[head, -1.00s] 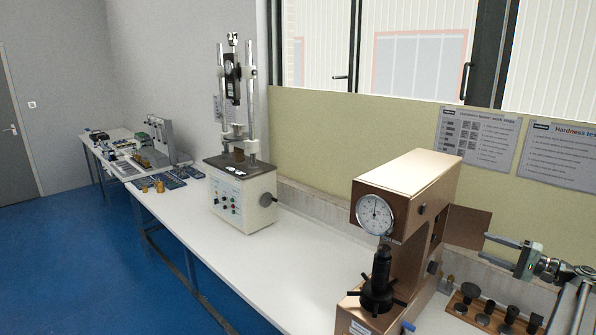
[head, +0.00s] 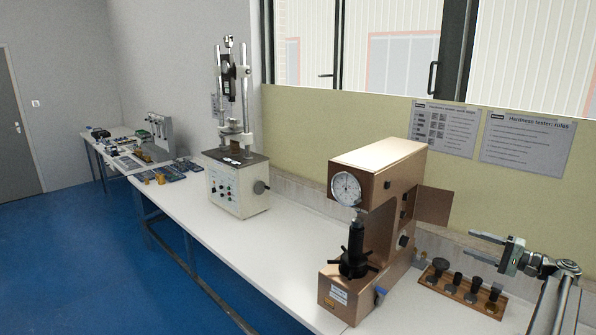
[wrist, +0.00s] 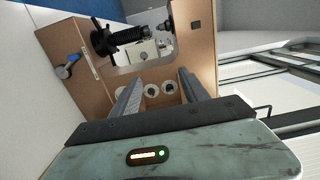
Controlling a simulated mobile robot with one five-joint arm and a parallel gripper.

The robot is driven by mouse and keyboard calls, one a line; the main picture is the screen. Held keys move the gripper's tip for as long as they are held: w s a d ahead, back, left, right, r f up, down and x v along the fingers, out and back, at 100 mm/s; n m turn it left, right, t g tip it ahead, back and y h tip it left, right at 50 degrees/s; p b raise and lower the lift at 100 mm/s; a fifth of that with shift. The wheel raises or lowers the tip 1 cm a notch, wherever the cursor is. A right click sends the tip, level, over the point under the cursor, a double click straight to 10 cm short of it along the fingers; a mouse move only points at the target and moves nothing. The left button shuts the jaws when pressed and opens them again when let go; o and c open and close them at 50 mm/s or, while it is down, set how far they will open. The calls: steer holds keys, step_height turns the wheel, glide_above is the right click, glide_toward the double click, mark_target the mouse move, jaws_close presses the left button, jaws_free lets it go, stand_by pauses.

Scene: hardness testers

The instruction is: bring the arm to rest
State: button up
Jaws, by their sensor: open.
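My gripper (head: 484,252) is at the right of the head view, with its two fingers apart and nothing between them. It points left toward the copper-coloured hardness tester (head: 395,160), above the bench and apart from the tester. In the wrist view my gripper's fingers (wrist: 157,92) are spread, with the side of the tester (wrist: 72,52) beyond them. The tester's side shows round white knobs or openings, a black handwheel with a screw, and a blue lever.
A wooden rack (head: 462,293) of dark anvils stands on the white bench (head: 215,235) below my gripper. A taller test stand (head: 238,185) is further left. Small instruments lie on the far bench. Posters hang under the window. The blue floor (head: 90,270) at left is clear.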

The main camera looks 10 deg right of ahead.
steer(key=w+a+f+n+g+y, duration=0.1)
steer(key=w+a+n+g, duration=0.3)
steer(key=a, duration=0.9)
steer(key=w+a+f+g+y, duration=0.15)
steer(key=w+a, duration=0.45)
steer(key=a, duration=0.6)
steer(key=w+a+f+n+g+y, duration=0.2)
steer(key=w+a, duration=0.3)
steer(key=a, duration=0.8)
steer(key=s+a+f+n+g+h, duration=0.15)
steer(key=s+a+f, duration=0.25)
steer(key=a, duration=0.5)
steer(key=s+a+f+n+g+h, duration=0.1)
steer(key=s+a+f+g+h, duration=0.3)
steer(key=a, duration=0.5)
steer(key=s+a+f+n+g+h, duration=0.1)
steer(key=s+a+f+n+g, duration=0.3)
steer(key=a, duration=0.6)
steer(key=s+d+f+m+t+h, duration=0.1)
steer(key=s+f+t+h, duration=0.1)
steer(key=s+f+h, duration=0.3)
steer(key=s+d+f+h, duration=0.2)
steer(key=d+h, duration=0.1)
steer(key=d, duration=0.5)
steer(key=shift+s+d, duration=0.25)
steer(key=shift+s, duration=0.05)
